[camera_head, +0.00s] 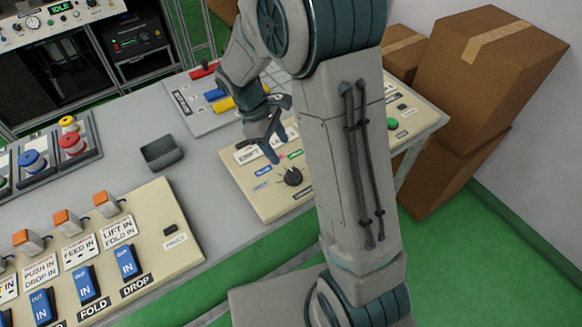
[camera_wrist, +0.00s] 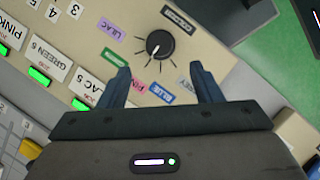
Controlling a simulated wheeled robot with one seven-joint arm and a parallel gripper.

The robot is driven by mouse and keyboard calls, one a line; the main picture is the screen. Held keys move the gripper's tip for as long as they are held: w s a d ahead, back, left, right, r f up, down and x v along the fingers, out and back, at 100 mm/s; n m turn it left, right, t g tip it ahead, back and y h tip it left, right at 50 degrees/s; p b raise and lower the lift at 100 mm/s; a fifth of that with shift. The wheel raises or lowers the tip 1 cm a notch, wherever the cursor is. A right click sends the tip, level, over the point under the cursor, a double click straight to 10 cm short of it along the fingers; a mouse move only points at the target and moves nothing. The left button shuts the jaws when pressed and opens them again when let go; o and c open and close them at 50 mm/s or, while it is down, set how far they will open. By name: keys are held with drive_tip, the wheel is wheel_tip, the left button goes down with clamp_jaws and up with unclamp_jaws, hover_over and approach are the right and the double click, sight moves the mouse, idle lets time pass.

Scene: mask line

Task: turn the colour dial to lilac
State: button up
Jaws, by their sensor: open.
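The colour dial (camera_wrist: 159,45) is a round black knob with a white pointer line on a cream panel (camera_wrist: 235,60). Its pointer slants toward the lower left in the wrist view, on the side of the green and pink labels; the exact setting is hard to tell. The lilac label (camera_wrist: 110,28) is left of the dial, above the green label (camera_wrist: 116,57). The pink label (camera_wrist: 137,85) and blue label (camera_wrist: 160,92) lie below. My gripper (camera_wrist: 160,68) is open and empty, its fingers apart below the dial. In the head view, my gripper (camera_head: 272,150) is just above-left of the dial (camera_head: 293,177).
Cards with green lights (camera_wrist: 38,76) line the panel's left side in the wrist view. A grey open bin (camera_head: 161,152) and a panel of blue switches (camera_head: 127,262) stand to the left. Cardboard boxes (camera_head: 480,70) are at the right.

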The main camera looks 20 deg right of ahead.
sight(293, 173)
drive_tip(key=x, duration=1)
drive_tip(key=shift+a+p, duration=0.1)
drive_tip(key=shift+p, duration=0.2)
drive_tip(key=shift+c, duration=0.3)
drive_tip(key=c, duration=0.9)
